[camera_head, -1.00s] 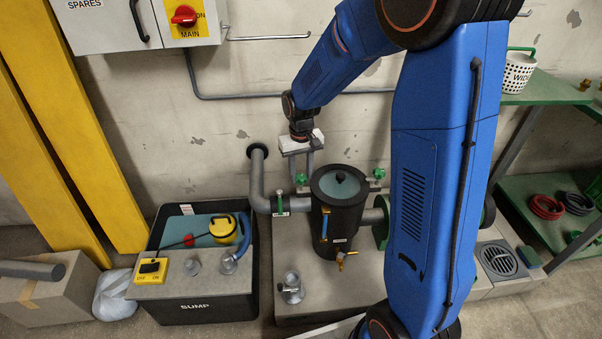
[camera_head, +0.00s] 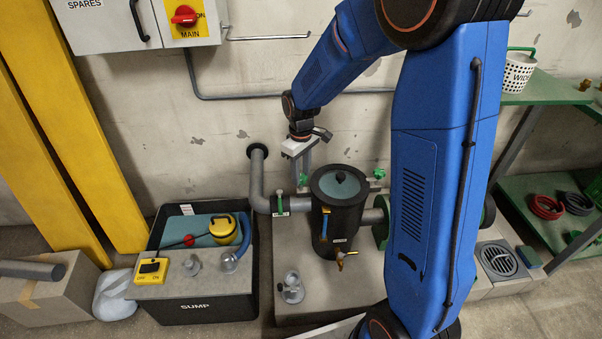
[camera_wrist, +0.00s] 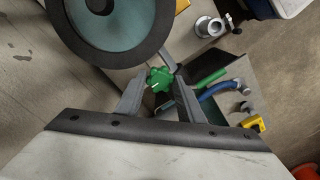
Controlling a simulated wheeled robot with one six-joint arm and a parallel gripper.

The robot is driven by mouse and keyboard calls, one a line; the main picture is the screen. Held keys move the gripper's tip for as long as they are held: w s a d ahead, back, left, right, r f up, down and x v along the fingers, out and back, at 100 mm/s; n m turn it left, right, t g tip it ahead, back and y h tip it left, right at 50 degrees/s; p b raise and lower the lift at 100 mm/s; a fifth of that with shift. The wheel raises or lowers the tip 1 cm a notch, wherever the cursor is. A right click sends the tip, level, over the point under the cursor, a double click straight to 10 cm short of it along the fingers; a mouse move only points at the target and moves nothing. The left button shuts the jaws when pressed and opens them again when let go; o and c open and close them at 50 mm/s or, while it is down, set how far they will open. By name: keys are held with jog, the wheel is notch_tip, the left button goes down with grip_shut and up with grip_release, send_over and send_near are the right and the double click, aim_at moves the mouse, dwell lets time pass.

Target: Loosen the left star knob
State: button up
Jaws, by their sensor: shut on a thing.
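The left star knob (camera_head: 302,180) is green and sits at the left of the black vessel's rim. In the wrist view the knob (camera_wrist: 159,79) shows between my two grey fingers. My gripper (camera_head: 303,172) points down at it from above and is shut on it; the wrist view shows the fingertips (camera_wrist: 164,76) either side of it. The fingers hide part of the knob. The black vessel (camera_head: 338,215) stands upright with its round teal lid (camera_head: 340,184) in place. A second green star knob (camera_head: 378,173) is on the vessel's right side.
A grey pipe (camera_head: 256,180) with a green lever (camera_head: 280,201) runs to the vessel's left. The black sump box (camera_head: 197,308) stands left of the plinth. The wall is close behind my gripper. My blue arm hides the area right of the vessel.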

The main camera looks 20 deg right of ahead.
aim_at(301, 176)
dwell(0.3)
jog(key=o, duration=0.9)
jog(key=shift+c, duration=0.2)
jog(key=shift+r, duration=0.1)
notch_tip(301, 176, up, 12)
